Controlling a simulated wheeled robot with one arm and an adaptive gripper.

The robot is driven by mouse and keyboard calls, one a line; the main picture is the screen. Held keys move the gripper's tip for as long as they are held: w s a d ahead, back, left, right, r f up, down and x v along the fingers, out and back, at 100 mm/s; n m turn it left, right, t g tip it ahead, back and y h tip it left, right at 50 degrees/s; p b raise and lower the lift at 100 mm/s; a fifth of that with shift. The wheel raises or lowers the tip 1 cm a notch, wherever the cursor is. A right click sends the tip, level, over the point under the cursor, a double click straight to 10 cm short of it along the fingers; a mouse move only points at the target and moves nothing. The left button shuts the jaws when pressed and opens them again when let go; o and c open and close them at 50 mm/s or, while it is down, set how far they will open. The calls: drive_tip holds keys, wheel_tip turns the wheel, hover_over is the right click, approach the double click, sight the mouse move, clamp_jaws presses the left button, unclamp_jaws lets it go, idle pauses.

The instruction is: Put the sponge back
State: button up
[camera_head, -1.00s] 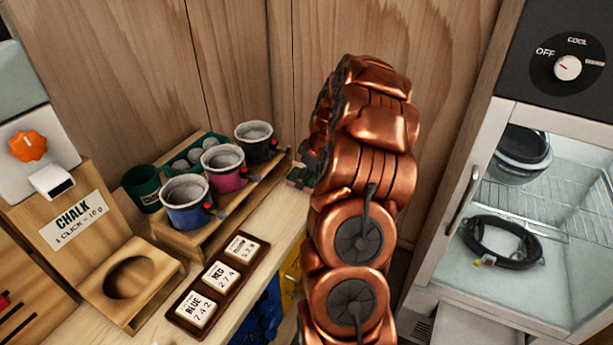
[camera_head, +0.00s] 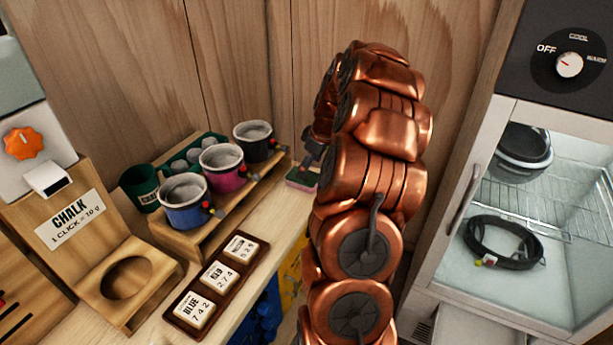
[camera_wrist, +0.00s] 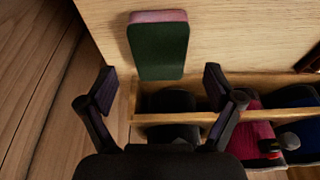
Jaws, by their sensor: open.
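The sponge (camera_head: 302,178), green on one face with a pink layer, lies on the wooden bench top just right of the chalk-bag rack. In the wrist view the sponge (camera_wrist: 158,50) shows its green face, with the pink edge at the far end. My gripper (camera_wrist: 158,84) is open and empty, with its fingertips on either side of the sponge's near end and apart from it. In the head view my gripper (camera_head: 311,150) is partly hidden by my copper arm and appears above the sponge.
The wooden rack (camera_head: 245,190) beside the sponge holds black, pink and blue chalk bags. A glass-fronted cabinet (camera_head: 470,180) is at right.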

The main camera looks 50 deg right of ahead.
drive_tip(key=a+b+v, duration=0.1)
drive_tip(key=b+v, duration=0.1)
drive_tip(key=v, duration=0.6)
drive_tip(key=s+a+r+g, duration=0.2)
drive_tip(key=a, duration=1.9)
drive_tip(key=s+a+f+m+g, duration=0.2)
drive_tip(key=s+a, duration=1.2)
drive_tip(key=s, duration=0.1)
drive_tip(key=s+a+f+m+g+h, duration=0.1)
drive_tip(key=s+a+f, duration=0.1)
drive_tip(key=s, duration=0.7)
drive_tip(key=shift+s+f, duration=0.25)
drive_tip(key=shift+f, duration=0.05)
drive_tip(key=shift+a, duration=0.15)
